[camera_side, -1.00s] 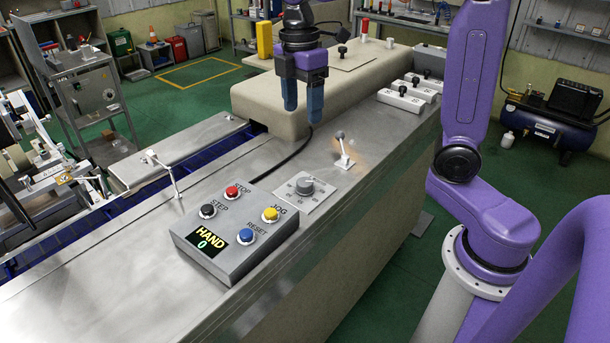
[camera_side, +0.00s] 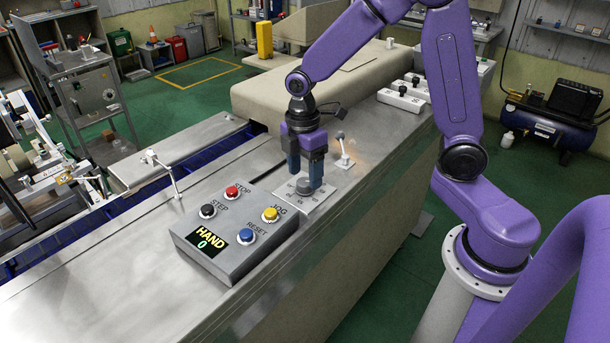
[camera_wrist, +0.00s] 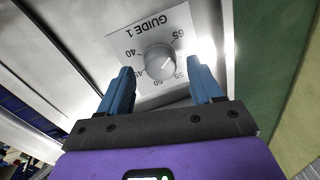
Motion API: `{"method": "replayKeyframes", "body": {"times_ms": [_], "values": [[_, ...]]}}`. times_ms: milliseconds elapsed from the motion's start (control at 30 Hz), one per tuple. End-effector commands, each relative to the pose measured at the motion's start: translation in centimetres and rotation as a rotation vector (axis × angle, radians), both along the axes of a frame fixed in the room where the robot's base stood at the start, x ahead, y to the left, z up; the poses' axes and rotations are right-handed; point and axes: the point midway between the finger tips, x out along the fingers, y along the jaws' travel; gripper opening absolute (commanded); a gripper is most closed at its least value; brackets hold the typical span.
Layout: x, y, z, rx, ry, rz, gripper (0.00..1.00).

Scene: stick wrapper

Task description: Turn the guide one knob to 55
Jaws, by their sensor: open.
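The guide one knob (camera_side: 303,187) is a round grey dial on a pale plate (camera_side: 322,196) on the steel bench top. In the wrist view the knob (camera_wrist: 161,60) sits below the upside-down "GUIDE 1" label, with numbers around it; I cannot read its pointer setting surely. My gripper (camera_side: 304,177) points down over the knob, with its two blue fingers open. In the wrist view my gripper (camera_wrist: 160,67) has one finger to each side of the knob, with gaps between. The fingers partly hide the knob in the side view.
A grey control box (camera_side: 228,258) with coloured buttons and a "HAND 0" display stands close to the left. A small lever with a grey ball top (camera_side: 342,148) stands just right of my gripper. A beige housing (camera_side: 255,100) lies behind.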

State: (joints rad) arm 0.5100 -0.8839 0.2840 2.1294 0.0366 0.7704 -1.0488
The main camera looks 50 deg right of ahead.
Motion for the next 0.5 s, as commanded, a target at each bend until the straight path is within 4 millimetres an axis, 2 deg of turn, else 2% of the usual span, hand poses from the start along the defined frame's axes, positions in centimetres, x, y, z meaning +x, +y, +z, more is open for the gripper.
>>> {"method": "replayKeyframes", "body": {"times_ms": [200, 500], "values": [[-0.1, 0.0, -1.5, 0.000, 0.000, 0.000, 0.65], [-0.1, 0.0, -1.7, 0.000, 0.000, 0.000, 0.65]]}}
